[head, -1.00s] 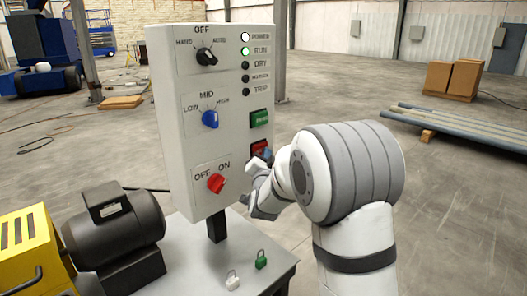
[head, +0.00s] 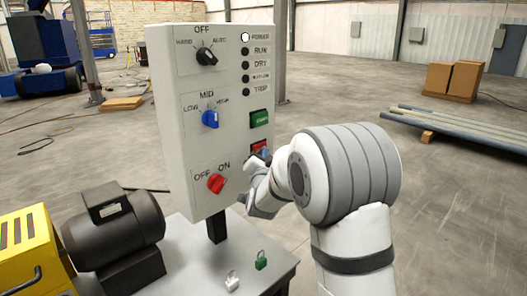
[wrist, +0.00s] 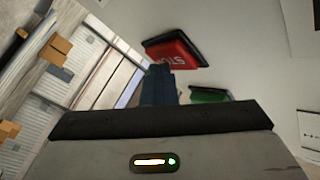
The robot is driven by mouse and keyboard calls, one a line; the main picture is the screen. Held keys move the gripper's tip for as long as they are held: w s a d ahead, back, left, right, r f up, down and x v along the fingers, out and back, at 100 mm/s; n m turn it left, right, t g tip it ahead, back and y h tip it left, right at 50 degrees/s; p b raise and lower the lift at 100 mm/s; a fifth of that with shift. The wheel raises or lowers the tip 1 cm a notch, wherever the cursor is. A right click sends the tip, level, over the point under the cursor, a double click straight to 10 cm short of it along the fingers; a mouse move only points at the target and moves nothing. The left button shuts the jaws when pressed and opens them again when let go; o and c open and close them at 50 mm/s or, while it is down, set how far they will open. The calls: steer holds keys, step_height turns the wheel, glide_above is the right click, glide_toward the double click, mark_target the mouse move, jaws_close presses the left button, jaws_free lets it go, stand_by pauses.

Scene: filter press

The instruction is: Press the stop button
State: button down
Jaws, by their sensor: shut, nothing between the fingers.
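The red stop button (head: 258,147) is on the right part of the grey control panel's (head: 182,140) face, below the green start button (head: 259,118). In the wrist view the stop button (wrist: 168,52) shows its white lettering, partly covered by my fingers. My gripper (head: 265,155) is shut and empty, its dark fingertips at the stop button. In the wrist view the fingertips (wrist: 160,72) overlap the button's edge; whether they touch it I cannot tell. The power lamp (head: 245,37) is lit white; the run lamp (head: 245,52) is dark.
The panel also carries a black selector (head: 207,56), a blue selector (head: 210,119) and a red on/off switch (head: 216,183). A motor (head: 112,225) and two small padlocks (head: 261,260) are on the table below.

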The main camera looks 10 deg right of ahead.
steer(key=shift+s+d+b, duration=0.55)
steer(key=shift+s+b, duration=0.2)
steer(key=shift+s, duration=0.05)
steer(key=s+d+b, duration=0.1)
steer(key=s, duration=0.1)
steer(key=s+d+b, duration=0.2)
stand_by(0.3)
stand_by(0.5)
